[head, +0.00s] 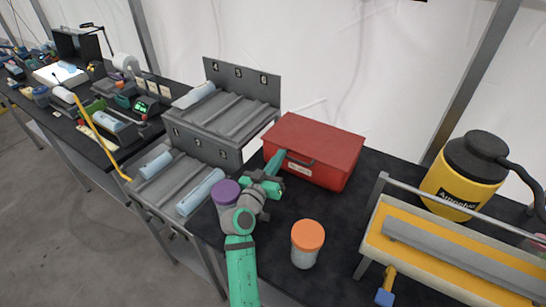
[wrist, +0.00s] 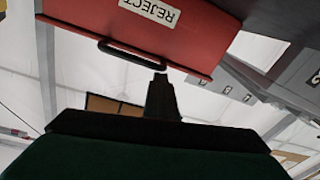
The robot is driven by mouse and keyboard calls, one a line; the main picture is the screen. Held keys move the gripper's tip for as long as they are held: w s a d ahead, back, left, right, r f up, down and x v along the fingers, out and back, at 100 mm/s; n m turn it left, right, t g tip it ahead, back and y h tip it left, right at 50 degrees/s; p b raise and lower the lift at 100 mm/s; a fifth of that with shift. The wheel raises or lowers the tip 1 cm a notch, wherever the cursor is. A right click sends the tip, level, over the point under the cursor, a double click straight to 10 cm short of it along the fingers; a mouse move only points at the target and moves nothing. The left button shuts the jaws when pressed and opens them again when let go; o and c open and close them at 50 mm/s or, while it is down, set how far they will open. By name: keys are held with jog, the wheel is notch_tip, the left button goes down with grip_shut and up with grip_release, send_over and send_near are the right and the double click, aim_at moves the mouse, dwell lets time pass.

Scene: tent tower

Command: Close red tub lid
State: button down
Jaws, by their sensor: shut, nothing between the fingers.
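The red tub (head: 315,145) stands on the black table, with its red lid lying flat across the top; I see no gap under it. A dark handle and a white label are on its front. In the wrist view the red tub (wrist: 205,40) fills the top, with a REJECT label and a black handle (wrist: 130,54). My gripper (head: 272,165) is at the tub's left front corner, near the handle. Its dark fingers (wrist: 160,92) are shut and empty, close to the tub's edge beside the handle. I cannot tell whether they touch it.
A jar with an orange lid (head: 307,240) stands in front of the tub, and one with a purple lid (head: 225,192) is left of my gripper. Grey numbered racks (head: 225,115) stand at the left. A yellow container (head: 465,175) and a railed fixture (head: 450,250) are at the right.

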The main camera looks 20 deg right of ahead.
jog(key=shift+s+d+f+g, duration=0.15)
jog(key=shift+f+g, duration=0.15)
jog(key=shift+f, duration=1.1)
jog(key=s+a+r, duration=0.4)
jog(key=s+r, duration=0.9)
jog(key=r, duration=0.2)
jog(key=shift+r, duration=0.4)
